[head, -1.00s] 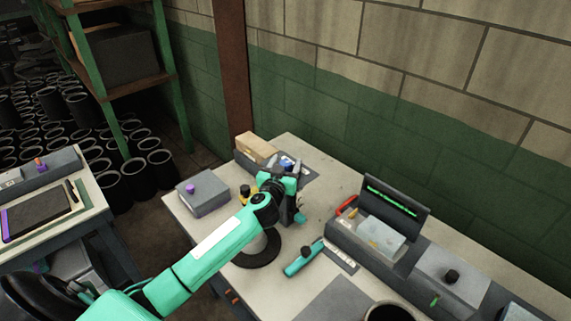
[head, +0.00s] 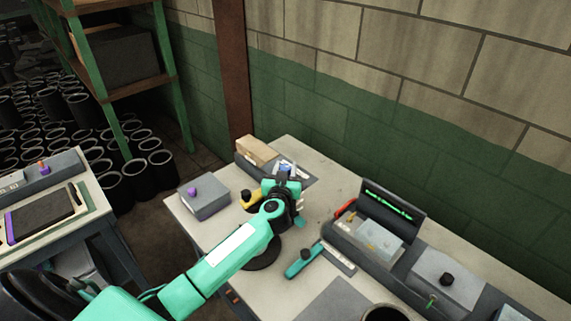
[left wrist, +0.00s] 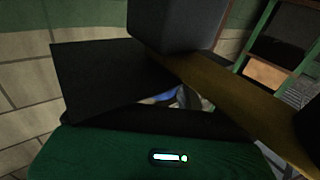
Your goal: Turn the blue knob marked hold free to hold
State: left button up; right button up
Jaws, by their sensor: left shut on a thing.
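The blue knob (head: 286,166) is at the far end of the workbench, mostly hidden by my left gripper (head: 284,177). My left arm reaches in from the lower left, and the gripper is shut on the knob. In the left wrist view a small bit of the blue knob (left wrist: 164,97) shows among dark gripper parts. The knob's pointer and the hold and free marks are not readable.
A tan block (head: 257,151) sits behind the gripper. A grey box with a purple knob (head: 204,197) stands to the left. A teal-handled tool (head: 304,260) lies on the workbench (head: 205,229). A grey unit with a green-lit screen (head: 390,205) stands right.

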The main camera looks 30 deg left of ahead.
pick_arm(q)
jog(key=n+y+p, duration=0.1)
jog(key=n+g+y+p, duration=0.1)
jog(key=g+y+p, duration=0.1)
jog(key=shift+d+r+n+y, duration=0.15)
jog(key=shift+r+n+y, duration=0.15)
jog(key=shift+n, duration=0.1)
jog(key=shift+f+n+g+y+p, duration=0.2)
jog(key=shift+n+g+y+p, duration=0.6)
jog(key=shift+y, duration=0.3)
jog(key=shift+f+n+g+y, duration=0.1)
jog(key=shift+n+g+y, duration=0.4)
jog(key=shift+g+y, duration=0.1)
jog(key=n+g+y, duration=0.2)
jog(key=g, duration=0.1)
jog(key=shift+f+b, duration=0.15)
jog(key=shift+b, duration=0.15)
jog(key=shift+n+g+y+b, duration=0.75)
jog(key=shift+n+g+y, duration=0.15)
jog(key=shift+n+g, duration=0.5)
pick_arm(e)
jog(key=shift+a+r, duration=0.2)
jog(key=shift+r, duration=1.6)
pick_arm(q)
jog(key=shift+g, duration=0.4)
jog(key=o, duration=1)
jog(key=shift+c, duration=0.2)
pick_arm(e)
jog(key=shift+d, duration=0.15)
